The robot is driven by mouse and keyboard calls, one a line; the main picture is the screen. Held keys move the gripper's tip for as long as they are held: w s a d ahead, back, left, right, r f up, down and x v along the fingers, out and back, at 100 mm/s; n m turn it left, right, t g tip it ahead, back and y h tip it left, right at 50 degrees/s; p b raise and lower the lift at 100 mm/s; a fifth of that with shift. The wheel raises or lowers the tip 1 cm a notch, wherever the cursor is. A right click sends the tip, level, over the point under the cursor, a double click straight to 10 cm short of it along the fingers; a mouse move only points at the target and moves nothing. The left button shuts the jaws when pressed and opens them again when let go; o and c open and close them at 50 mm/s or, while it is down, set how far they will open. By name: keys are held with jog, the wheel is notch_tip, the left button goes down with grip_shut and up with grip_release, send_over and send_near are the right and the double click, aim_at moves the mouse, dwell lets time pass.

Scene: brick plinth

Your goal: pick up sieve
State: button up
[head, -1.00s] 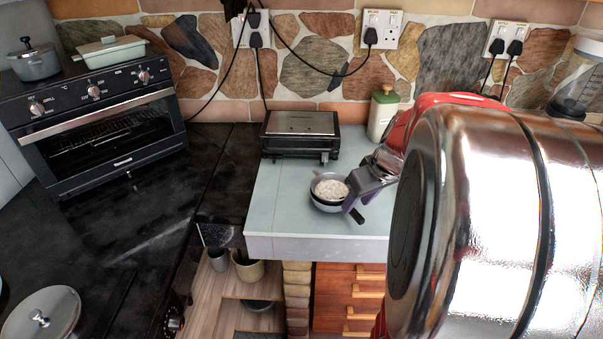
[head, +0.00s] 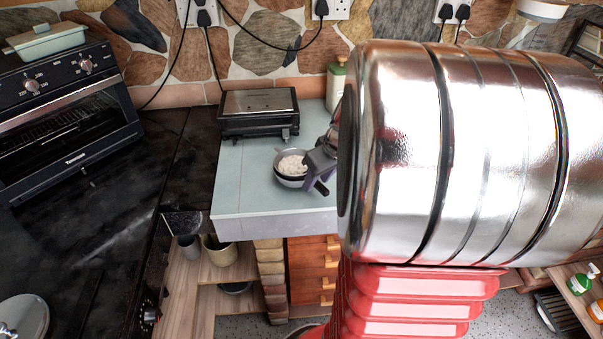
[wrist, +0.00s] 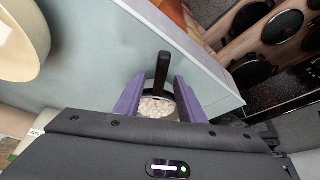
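The sieve (head: 291,166) is a small round bowl shape filled with white lumps, on the pale blue worktop (head: 240,185) near its front edge. A dark rim or bowl shows around its lower part; I cannot tell if it is separate. Its short black handle (wrist: 162,70) points toward the worktop edge in the wrist view. My gripper (wrist: 160,84) has its two purple fingers apart, one on each side of the handle, with gaps visible. The lumps (wrist: 156,106) show between the fingers, partly hidden by my gripper's body. In the head view my gripper (head: 319,172) is beside the sieve's right side.
A black and steel toaster or grill (head: 258,110) stands behind the sieve. A black oven (head: 65,125) stands at left. Below the worktop are wooden drawers (head: 312,270) and shelves with pots (head: 220,252).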

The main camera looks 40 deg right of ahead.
jog(key=shift+f, duration=0.25)
dwell(0.3)
grip_shut()
dwell(0.5)
